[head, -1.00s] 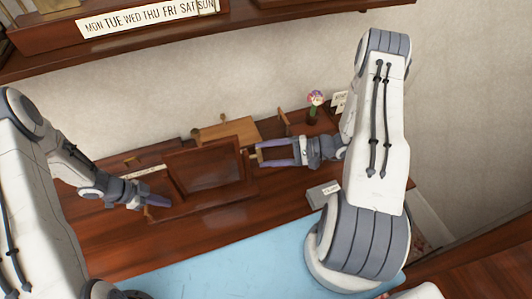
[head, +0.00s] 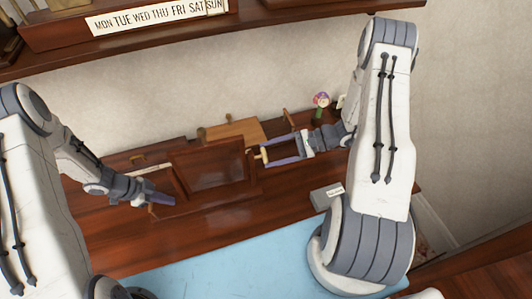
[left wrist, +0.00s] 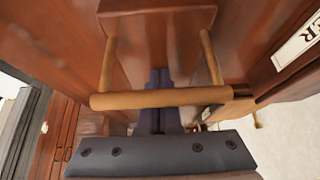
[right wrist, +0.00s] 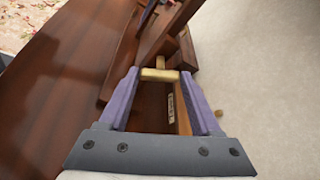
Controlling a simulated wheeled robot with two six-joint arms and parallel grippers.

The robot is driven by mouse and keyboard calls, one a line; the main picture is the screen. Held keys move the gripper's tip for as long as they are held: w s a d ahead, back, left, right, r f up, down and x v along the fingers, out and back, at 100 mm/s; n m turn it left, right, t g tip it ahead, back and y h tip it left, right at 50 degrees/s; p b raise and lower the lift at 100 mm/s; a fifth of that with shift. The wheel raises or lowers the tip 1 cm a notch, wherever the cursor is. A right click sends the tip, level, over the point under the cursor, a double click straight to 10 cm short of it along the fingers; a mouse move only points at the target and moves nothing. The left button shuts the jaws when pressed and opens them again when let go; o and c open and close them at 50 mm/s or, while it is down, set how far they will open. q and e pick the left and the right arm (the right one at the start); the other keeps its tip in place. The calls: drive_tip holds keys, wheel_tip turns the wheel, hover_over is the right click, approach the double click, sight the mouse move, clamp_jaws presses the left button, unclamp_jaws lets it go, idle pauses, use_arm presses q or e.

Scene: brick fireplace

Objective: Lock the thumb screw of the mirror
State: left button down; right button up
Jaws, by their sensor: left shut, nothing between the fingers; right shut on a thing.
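The mirror (head: 212,163) stands in a dark wooden frame on the desk, at the middle of the head view. A brass thumb screw (head: 263,153) sticks out from its right side. In the right wrist view the screw's crosspiece (right wrist: 160,75) lies between the fingertips of my right gripper (right wrist: 160,80). That gripper (head: 266,154) is shut on it, with the fingers held apart by its width. My left gripper (head: 172,200) is shut and empty at the mirror's lower left. In the left wrist view, a brass bar (left wrist: 165,98) crosses in front of its dark fingers.
A tan wooden box (head: 232,131) stands behind the mirror. A flower (head: 321,100) stands at the back right. A small grey block (head: 325,197) with a label lies right of the mirror. A blue mat (head: 240,265) covers the front, and a shelf (head: 150,30) hangs above.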

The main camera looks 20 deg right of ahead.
use_arm(q)
drive_tip(key=shift+a+f, duration=0.1)
drive_tip(key=shift+a, duration=0.05)
use_arm(e)
drive_tip(key=m+g, duration=0.1)
drive_tip(key=m, duration=0.1)
drive_tip(key=m+g, duration=0.1)
drive_tip(key=shift+w+m+g, duration=0.2)
drive_tip(key=shift+m+g, duration=0.1)
drive_tip(key=shift+m, duration=0.1)
idle(0.4)
drive_tip(key=o, duration=1.4)
drive_tip(key=shift+d, duration=0.1)
drive_tip(key=v, duration=1.2)
drive_tip(key=shift+r, duration=0.2)
use_arm(q)
drive_tip(key=shift+w, duration=0.1)
use_arm(e)
drive_tip(key=shift+r, duration=0.15)
